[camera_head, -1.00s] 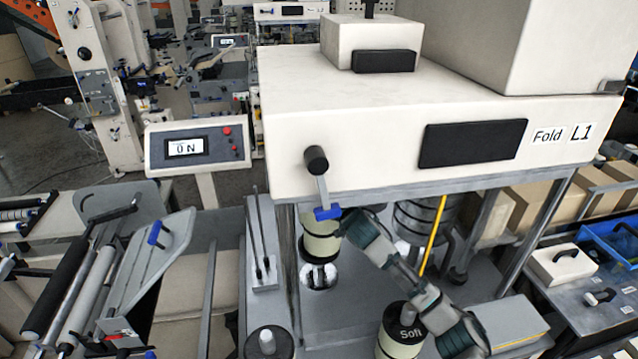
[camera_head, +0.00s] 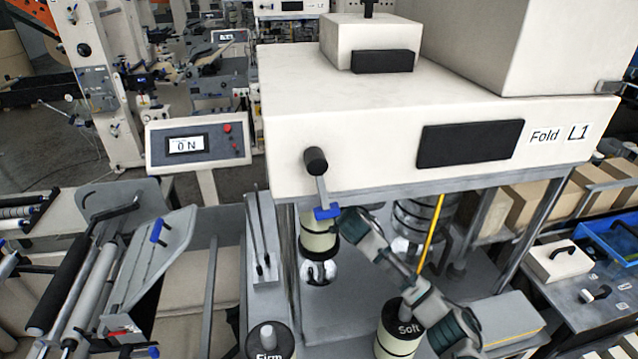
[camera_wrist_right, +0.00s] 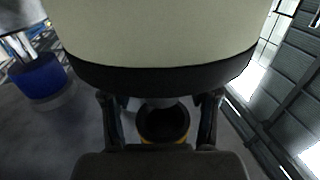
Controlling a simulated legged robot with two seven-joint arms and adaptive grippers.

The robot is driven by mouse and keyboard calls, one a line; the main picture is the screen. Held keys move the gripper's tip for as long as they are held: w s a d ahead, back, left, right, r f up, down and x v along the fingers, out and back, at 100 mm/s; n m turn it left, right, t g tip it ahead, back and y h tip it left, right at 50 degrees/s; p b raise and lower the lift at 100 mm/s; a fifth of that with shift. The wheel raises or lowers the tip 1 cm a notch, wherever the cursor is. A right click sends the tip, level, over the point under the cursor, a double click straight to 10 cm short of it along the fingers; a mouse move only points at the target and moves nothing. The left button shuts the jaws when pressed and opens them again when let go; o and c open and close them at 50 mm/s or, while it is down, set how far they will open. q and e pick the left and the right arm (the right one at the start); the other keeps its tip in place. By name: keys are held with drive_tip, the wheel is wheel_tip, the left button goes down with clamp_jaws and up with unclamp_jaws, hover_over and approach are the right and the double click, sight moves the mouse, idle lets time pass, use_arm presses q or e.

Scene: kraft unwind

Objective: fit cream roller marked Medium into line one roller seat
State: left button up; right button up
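A cream roller with a dark band (camera_head: 318,236) stands upright under the blue-tipped lever of the Fold L1 machine. No Medium mark shows on it. A shiny round fitting (camera_head: 318,272) with a dark slot lies just below; I cannot tell whether it is the roller seat or whether the roller touches it. My right arm reaches in from the lower right to the roller. In the right wrist view, the cream roller (camera_wrist_right: 165,40) fills the top, and my right gripper (camera_wrist_right: 160,108) has its fingers at the roller's dark end, seemingly closed on it. My left gripper is out of view.
A roller marked Soft (camera_head: 400,335) and one marked Firm (camera_head: 268,342) stand at the front. The lever with a blue tip (camera_head: 327,212) hangs close to the held roller. A yellow rod (camera_head: 432,235) stands to its right. A display (camera_head: 187,145) reads 0 N.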

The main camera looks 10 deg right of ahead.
drive_tip(key=b+v, duration=0.4)
drive_tip(key=v, duration=0.8)
drive_tip(key=shift+f, duration=0.1)
